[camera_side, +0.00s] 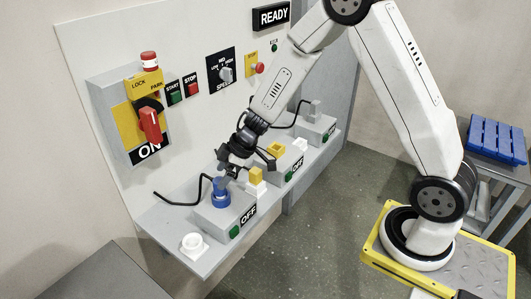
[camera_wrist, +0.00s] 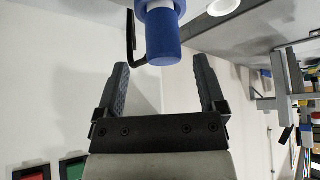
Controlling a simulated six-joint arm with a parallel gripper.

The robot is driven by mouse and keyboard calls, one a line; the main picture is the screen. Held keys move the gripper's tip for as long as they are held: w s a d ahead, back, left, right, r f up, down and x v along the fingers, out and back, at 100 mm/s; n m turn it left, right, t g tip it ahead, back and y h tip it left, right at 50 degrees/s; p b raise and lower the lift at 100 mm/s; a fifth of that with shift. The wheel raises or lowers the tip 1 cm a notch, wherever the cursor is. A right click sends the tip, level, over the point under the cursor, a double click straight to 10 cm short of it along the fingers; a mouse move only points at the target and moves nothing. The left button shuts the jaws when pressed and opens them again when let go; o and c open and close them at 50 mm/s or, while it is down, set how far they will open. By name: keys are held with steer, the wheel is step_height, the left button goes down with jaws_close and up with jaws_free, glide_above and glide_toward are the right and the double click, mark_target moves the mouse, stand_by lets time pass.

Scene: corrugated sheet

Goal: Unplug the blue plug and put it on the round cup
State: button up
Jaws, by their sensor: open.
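The blue plug (camera_side: 221,188) stands upright in a blue ring on the nearest grey socket box, with a black cable at its side. In the wrist view the blue plug (camera_wrist: 164,45) lies ahead, between the lines of the two fingers. My gripper (camera_side: 240,164) is open and empty, just above and to the right of the plug; it also shows in the wrist view (camera_wrist: 159,64). The fingers look short of gripping the plug. The round cup (camera_side: 193,242) is white and empty, on the shelf's near left end; its rim shows in the wrist view (camera_wrist: 223,5).
The socket box (camera_side: 220,218) reads OFF and has a green button. The panel wall (camera_side: 100,50) carries a red-handled switch (camera_side: 150,125). Bare shelf lies around the round cup.

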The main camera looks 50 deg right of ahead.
mark_target(220, 191)
steer(key=shift+s+x, duration=0.15)
steer(key=shift+x, duration=0.7)
steer(key=shift+s+x, duration=0.15)
steer(key=shift+x, duration=1.6)
jaws_close()
